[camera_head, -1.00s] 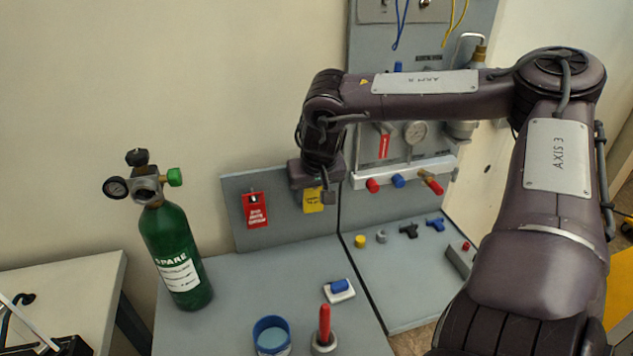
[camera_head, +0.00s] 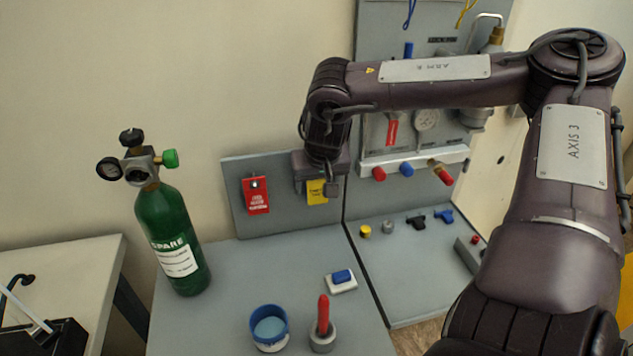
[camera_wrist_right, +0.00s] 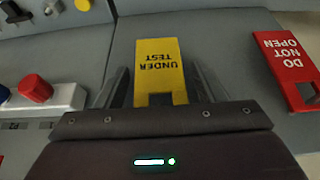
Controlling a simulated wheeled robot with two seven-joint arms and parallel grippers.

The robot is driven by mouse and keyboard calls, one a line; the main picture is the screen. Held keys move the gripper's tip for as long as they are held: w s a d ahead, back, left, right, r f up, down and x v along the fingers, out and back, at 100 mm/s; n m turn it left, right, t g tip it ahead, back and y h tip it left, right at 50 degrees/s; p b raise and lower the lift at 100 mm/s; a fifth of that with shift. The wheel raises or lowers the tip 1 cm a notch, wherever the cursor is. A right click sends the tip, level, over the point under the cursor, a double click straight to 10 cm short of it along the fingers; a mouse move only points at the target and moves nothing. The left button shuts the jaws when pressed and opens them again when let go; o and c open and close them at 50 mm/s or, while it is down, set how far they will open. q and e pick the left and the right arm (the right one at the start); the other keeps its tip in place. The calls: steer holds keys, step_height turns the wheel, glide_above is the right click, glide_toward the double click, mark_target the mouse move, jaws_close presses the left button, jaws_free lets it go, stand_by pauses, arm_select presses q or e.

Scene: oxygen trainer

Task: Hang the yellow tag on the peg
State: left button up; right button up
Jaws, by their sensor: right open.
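The yellow tag (camera_head: 316,192) is flat against the low grey back panel, upright, with its upper part hidden behind my right gripper (camera_head: 325,187). In the right wrist view the yellow tag (camera_wrist_right: 159,65) reads "UNDER TEST" upside down, and its square hole is at the end near the gripper body. My right gripper (camera_wrist_right: 160,82) is open, with one finger on each side of the tag and a visible gap to each edge. The peg does not show; whether the tag rests on it is hidden. My left gripper is out of view.
A red "DO NOT OPEN" tag (camera_head: 256,196) hangs on the same panel, left of the yellow one. A green spare cylinder (camera_head: 172,232) stands left. A blue cup (camera_head: 269,328), a red-handled tool (camera_head: 323,318) and a blue-topped block (camera_head: 341,280) occupy the front bench.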

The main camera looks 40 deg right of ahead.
steer(key=d+v, duration=0.1)
steer(key=v, duration=0.6)
steer(key=shift+s+a+r+b, duration=0.3)
steer(key=shift+s+r, duration=0.05)
